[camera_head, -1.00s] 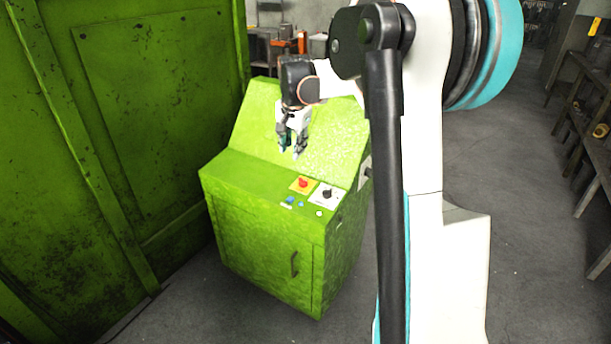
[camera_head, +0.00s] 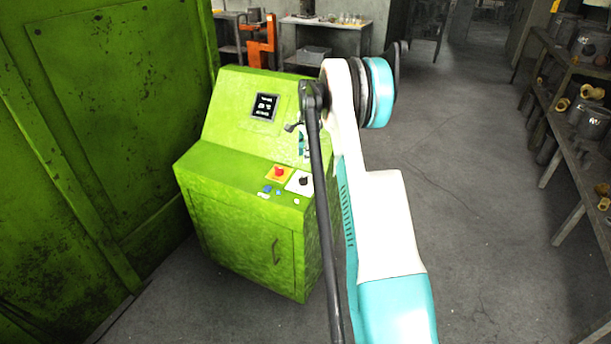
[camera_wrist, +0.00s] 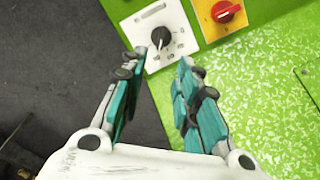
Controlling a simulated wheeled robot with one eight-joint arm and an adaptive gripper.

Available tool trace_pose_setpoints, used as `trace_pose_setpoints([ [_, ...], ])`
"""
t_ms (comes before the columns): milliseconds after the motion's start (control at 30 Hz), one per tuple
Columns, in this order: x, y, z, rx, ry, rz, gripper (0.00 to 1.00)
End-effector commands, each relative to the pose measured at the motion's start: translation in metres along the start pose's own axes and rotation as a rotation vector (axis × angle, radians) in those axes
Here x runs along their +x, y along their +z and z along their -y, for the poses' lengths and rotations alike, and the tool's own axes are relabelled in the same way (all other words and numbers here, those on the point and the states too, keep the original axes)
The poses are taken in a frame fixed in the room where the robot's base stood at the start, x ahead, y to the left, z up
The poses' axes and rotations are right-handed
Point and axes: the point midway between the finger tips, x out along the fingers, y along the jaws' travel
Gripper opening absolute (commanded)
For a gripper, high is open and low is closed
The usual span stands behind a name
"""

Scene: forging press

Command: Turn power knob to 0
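The power knob (camera_wrist: 160,38) is a black rotary knob on a white plate (camera_wrist: 178,50) in the wrist view, just beyond my fingertips. In the head view the knob (camera_head: 303,181) sits at the right end of the green cabinet's panel. My gripper (camera_wrist: 163,56) is open, with teal-padded fingers apart and nothing between them. Its fingertips frame the lower part of the white plate and do not visibly touch the knob. In the head view my gripper (camera_head: 304,153) is above the panel, partly hidden by my arm. The markings around the knob are too small to read.
A red switch on a yellow plate (camera_wrist: 216,26) is beside the knob; it also shows in the head view (camera_head: 279,173). Several small buttons lie in front. The green cabinet (camera_head: 243,228) has a screen (camera_head: 264,106). Open floor lies right, with a cluttered bench (camera_head: 573,128) beyond.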

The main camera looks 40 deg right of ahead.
Motion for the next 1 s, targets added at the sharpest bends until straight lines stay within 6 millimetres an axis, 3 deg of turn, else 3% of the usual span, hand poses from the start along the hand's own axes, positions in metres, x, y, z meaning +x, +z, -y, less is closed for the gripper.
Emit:
trace_pose_setpoints([
  [200,0.047,0.000,0.000,-0.001,0.000,0.000,0.29],
  [500,0.096,0.000,0.000,-0.002,-0.001,0.000,0.29],
  [700,0.110,0.001,0.000,-0.002,-0.001,0.000,0.29],
  [1000,0.111,0.001,0.000,-0.002,-0.001,0.000,0.29],
])
